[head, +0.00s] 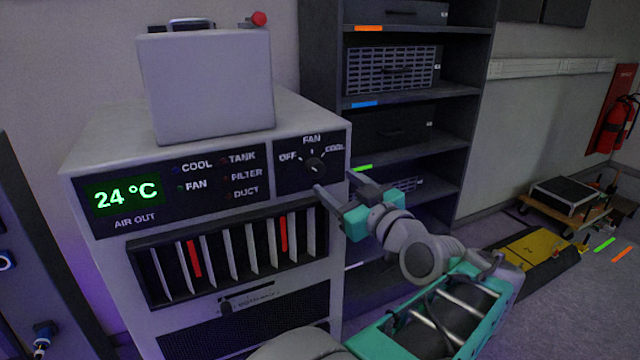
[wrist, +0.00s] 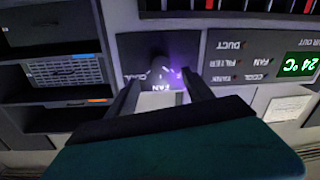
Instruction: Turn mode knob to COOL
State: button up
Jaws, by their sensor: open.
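The mode knob (head: 315,167) is a small dark round knob on a black panel at the upper right of the grey cabinet (head: 95,165). OFF is printed at its left, FAN above and COOL at its right. I cannot tell clearly where its pointer stands. My gripper (head: 335,184) is open in front of the panel, at the knob's lower right in the head view. In the wrist view, upside down, the knob (wrist: 161,68) shows beyond and between the open fingers (wrist: 160,92). The fingers appear apart from it.
A green display (head: 126,194) reads 24 °C. Vent slats with red strips (head: 193,258) lie below the panel. A grey box (head: 205,95) stands on the cabinet. A dark shelf rack (head: 465,130) stands close at the right. A cart (head: 565,197) is farther right.

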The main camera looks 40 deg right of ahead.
aim_at(318, 170)
jog(key=p+x, duration=0.1)
jog(key=x, duration=0.6)
jog(key=shift+w, duration=0.3)
jog(key=shift+c, duration=0.3)
grip_shut()
